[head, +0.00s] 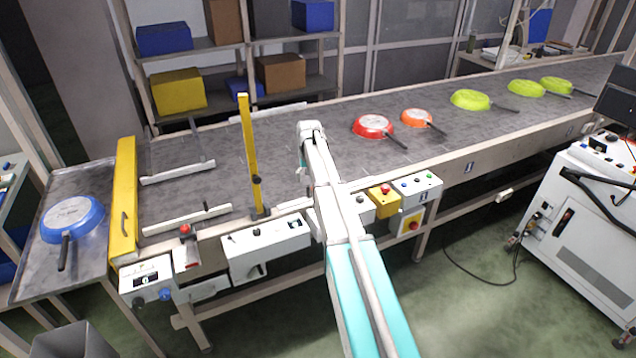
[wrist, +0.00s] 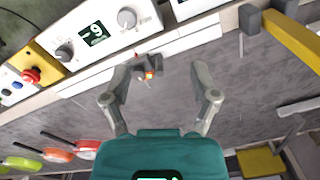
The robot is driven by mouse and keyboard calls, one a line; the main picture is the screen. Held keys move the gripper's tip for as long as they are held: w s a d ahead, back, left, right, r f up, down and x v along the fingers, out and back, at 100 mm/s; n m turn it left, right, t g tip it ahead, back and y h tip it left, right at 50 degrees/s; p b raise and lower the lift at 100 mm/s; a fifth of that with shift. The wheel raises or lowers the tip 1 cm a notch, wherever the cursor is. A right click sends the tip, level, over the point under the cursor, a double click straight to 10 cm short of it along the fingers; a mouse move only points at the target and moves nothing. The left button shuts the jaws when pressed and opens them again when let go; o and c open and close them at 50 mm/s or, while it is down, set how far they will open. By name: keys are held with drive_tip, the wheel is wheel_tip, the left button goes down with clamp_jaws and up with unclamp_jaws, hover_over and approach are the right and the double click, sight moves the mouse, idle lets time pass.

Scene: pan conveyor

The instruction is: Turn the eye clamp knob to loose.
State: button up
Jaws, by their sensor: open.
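My gripper (wrist: 160,72) is open and empty, its two grey fingers spread above the conveyor's near edge. In the head view it (head: 302,164) hangs over the belt at the end of my arm. Between the fingertips in the wrist view is a small dark fixture (wrist: 140,75) at the conveyor rail, with an orange-red part (wrist: 149,74). It looks like the eye and its clamp; I cannot make out the knob or its setting. No finger visibly touches it. In the head view my arm hides this spot.
Beside the fixture is a white control box (wrist: 88,35) with a display and knobs. A yellow post (head: 249,150) rises left of my gripper. Red (head: 373,126), orange (head: 416,118) and green pans (head: 470,99) lie on the belt (head: 330,107). A blue pan (head: 72,219) lies at far left.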

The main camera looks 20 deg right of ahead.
drive_tip(key=w+d+r+m+p, duration=0.1)
drive_tip(key=w+d, duration=0.7)
drive_tip(key=shift+w+d+r, duration=0.2)
drive_tip(key=shift+d+r, duration=0.1)
drive_tip(key=shift+d, duration=0.1)
drive_tip(key=shift+f, duration=0.2)
drive_tip(key=f+b, duration=1.3)
drive_tip(key=shift+w+a+f+b, duration=0.1)
drive_tip(key=shift+a+f+b, duration=0.1)
drive_tip(key=shift+a+b, duration=0.15)
clamp_jaws()
idle(0.5)
